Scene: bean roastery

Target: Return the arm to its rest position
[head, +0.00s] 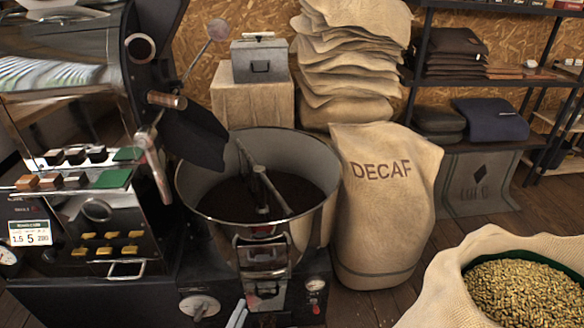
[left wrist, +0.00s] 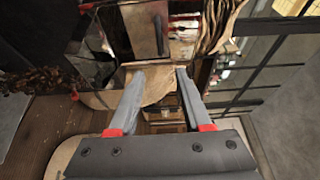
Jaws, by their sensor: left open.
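My left gripper (head: 238,314) shows only as a light grey fingertip at the bottom edge of the head view, in front of the roaster's lower front. In the left wrist view my left gripper (left wrist: 160,73) has its two grey fingers with red bases spread apart. A tan surface shows beyond and between the fingers, and nothing looks clamped. The rest of the left arm is out of the head view. My right gripper is in neither view.
The roaster (head: 95,210) stands at left, its round cooling drum (head: 325,200) in the middle. A DECAF sack (head: 385,215) stands right of the drum. An open sack of green beans (head: 450,285) is at bottom right. Stacked sacks (head: 350,60) and a shelf (head: 500,77) stand behind.

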